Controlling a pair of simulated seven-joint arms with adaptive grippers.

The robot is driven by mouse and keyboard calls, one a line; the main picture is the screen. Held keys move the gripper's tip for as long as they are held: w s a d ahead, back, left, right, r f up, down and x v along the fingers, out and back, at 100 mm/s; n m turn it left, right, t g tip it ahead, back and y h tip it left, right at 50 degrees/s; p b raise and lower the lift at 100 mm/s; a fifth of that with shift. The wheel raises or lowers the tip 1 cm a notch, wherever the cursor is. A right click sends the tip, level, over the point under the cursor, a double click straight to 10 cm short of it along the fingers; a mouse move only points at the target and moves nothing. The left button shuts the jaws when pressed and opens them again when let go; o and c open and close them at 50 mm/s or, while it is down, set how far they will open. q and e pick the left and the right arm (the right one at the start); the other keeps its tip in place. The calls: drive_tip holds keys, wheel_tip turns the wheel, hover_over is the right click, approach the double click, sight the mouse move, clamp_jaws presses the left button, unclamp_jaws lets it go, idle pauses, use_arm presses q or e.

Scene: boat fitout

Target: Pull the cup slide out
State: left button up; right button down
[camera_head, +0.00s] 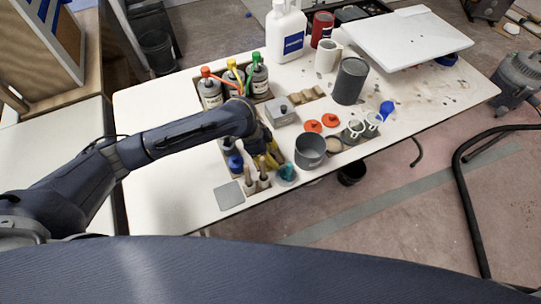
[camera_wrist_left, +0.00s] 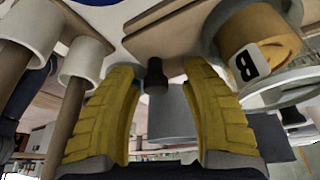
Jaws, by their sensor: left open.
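My left gripper (camera_head: 268,161) reaches over the middle of the table from the left, next to a grey cup (camera_head: 310,151). In the left wrist view its yellow fingers (camera_wrist_left: 164,115) are apart. A short dark knob (camera_wrist_left: 156,76) stands between and beyond them, with no visible contact. The knob is in front of a wooden piece (camera_wrist_left: 175,28), which may be the cup slide; I cannot tell for sure. A grey surface (camera_wrist_left: 171,112) shows behind the knob. My right gripper is in neither view.
Wooden handles (camera_wrist_left: 69,120) with white collars stand close left of the fingers; a yellow-orange container marked B (camera_wrist_left: 270,42) is close right. Capped bottles (camera_head: 210,92), a grey box (camera_head: 281,111) and orange lids (camera_head: 313,126) surround the arm. The table's left part (camera_head: 150,105) is bare.

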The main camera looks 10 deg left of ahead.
use_arm(q)
drive_tip(key=v, duration=1.2)
drive_tip(key=shift+d, duration=0.1)
idle(0.4)
